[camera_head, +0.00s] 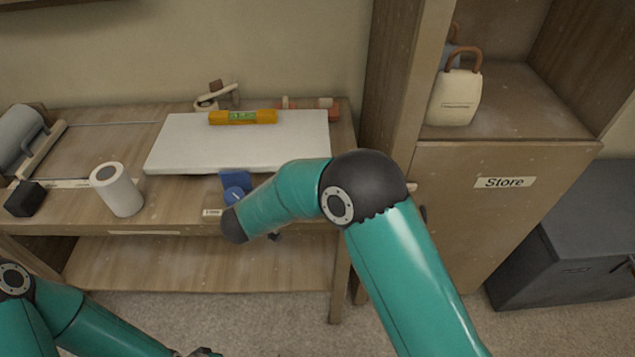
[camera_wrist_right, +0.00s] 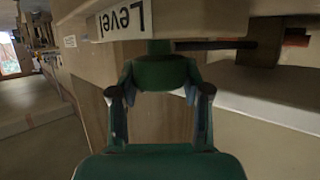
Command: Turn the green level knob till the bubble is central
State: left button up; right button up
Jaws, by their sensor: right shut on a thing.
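The yellow spirit level (camera_head: 243,117) lies on the back part of a white slab on the bench. Its green vial shows, but the bubble is too small to place. In the right wrist view the green knob (camera_wrist_right: 160,72) sits between the fingers of my right gripper (camera_wrist_right: 160,92), which is shut on it. A white "Level" label (camera_wrist_right: 124,18) is upside down above the knob. In the head view my right arm hides the knob and most of that gripper. Only a bit of my left gripper (camera_head: 204,352) shows at the bottom edge; its jaws cannot be made out.
The white slab (camera_head: 240,150) lies flat on the wooden bench. A blue block with a dial (camera_head: 234,183) is at its front edge. A white cylinder (camera_head: 118,190) and a black block (camera_head: 25,199) stand to the left. A "Store" cabinet (camera_head: 470,220) stands right.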

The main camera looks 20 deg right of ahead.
dwell(0.3)
jog(key=o, duration=1.1)
jog(key=shift+g, duration=0.3)
jog(key=shift+o, duration=0.2)
jog(key=v, duration=0.7)
jog(key=shift+s+a, duration=0.15)
jog(key=shift+a, duration=0.05)
jog(key=shift+f, duration=0.1)
